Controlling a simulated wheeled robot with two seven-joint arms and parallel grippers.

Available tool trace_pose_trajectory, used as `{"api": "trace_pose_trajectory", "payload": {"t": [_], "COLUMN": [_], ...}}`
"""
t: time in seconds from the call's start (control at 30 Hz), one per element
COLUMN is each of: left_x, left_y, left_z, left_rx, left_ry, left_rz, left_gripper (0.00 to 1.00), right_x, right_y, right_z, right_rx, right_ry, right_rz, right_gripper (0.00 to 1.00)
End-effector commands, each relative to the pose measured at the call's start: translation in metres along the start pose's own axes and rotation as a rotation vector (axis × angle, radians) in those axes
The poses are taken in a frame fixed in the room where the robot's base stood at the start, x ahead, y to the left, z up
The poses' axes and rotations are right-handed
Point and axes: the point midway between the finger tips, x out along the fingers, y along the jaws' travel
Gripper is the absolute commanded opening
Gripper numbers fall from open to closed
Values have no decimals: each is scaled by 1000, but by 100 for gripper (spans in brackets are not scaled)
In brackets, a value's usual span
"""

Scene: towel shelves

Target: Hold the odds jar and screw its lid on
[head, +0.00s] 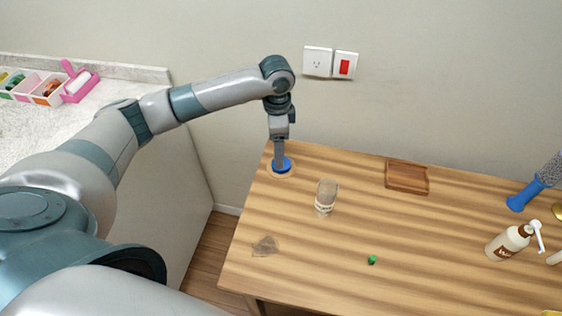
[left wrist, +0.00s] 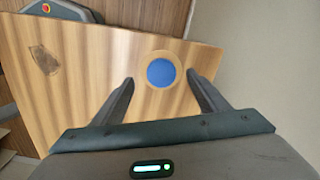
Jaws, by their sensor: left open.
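A clear jar with a pale label (head: 325,205) stands upright on the wooden table, right of my left gripper; whether it holds anything is hard to tell. A round blue lid (head: 284,163) lies on a pale round coaster (head: 281,175) near the table's back left corner. My left gripper (head: 280,163) points down over the lid. In the left wrist view, the blue lid (left wrist: 162,72) shows between and beyond the two open fingers (left wrist: 160,78), with no visible contact. The jar is outside that view. My right gripper is not in view.
A wooden tray (head: 407,178) lies at the back. A small green object (head: 372,260) and a greyish patch (head: 264,246) are toward the front. A pump bottle (head: 508,243) and blue-handled brush (head: 525,195) are at right. The middle table is mostly clear.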

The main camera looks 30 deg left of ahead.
Motion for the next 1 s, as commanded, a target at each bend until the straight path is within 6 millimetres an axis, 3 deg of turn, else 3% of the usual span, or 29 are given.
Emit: {"api": "trace_pose_trajectory", "payload": {"t": [0.17,0.53,1.0], "left_x": [6,10,57], "left_y": [0,0,-1], "left_z": [0,-1,-3], "left_rx": [0,1,1], "left_ry": [0,-1,-1], "left_rz": [0,1,-1], "left_gripper": [68,68,68], "right_x": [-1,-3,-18], "right_y": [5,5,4], "right_z": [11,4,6], "right_rx": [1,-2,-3], "right_ry": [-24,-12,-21], "right_rz": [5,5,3], "right_gripper": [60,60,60]}}
